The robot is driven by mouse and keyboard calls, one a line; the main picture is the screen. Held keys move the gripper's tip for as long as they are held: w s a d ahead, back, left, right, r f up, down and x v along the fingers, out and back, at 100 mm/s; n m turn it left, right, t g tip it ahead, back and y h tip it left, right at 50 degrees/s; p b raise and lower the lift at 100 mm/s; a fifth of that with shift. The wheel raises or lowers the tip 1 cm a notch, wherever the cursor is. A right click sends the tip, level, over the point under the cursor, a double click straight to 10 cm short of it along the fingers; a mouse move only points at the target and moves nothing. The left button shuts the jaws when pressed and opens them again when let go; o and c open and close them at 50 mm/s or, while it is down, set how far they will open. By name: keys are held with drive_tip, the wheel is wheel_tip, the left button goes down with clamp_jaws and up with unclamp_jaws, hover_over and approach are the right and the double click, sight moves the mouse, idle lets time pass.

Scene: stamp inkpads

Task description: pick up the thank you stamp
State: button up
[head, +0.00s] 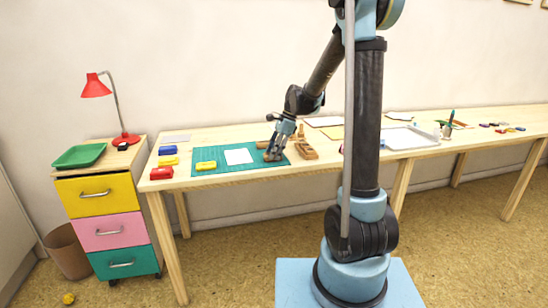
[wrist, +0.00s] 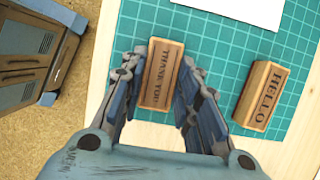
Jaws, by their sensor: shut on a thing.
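The thank you stamp (wrist: 160,75) is a wooden block lettered "THANK YOU" in the wrist view. It stands between the two fingers of my gripper (wrist: 160,90), which are shut on its sides. In the head view my gripper (head: 273,154) is low at the right part of the green cutting mat (head: 215,154). The stamp is mostly hidden by the fingers there. I cannot tell whether it touches the mat or is just above it.
A second wooden stamp, lettered "HELLO" (wrist: 258,95), stands apart to the right in the wrist view. White paper (head: 238,157) lies on the mat. A yellow inkpad (head: 206,166) is at its left. A brown wooden piece (head: 306,152) sits right of my gripper.

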drive_tip(key=shift+r, duration=0.1)
wheel_tip(320, 180, up, 18)
idle(0.5)
drive_tip(key=shift+o, duration=1.2)
drive_tip(key=shift+c, duration=0.5)
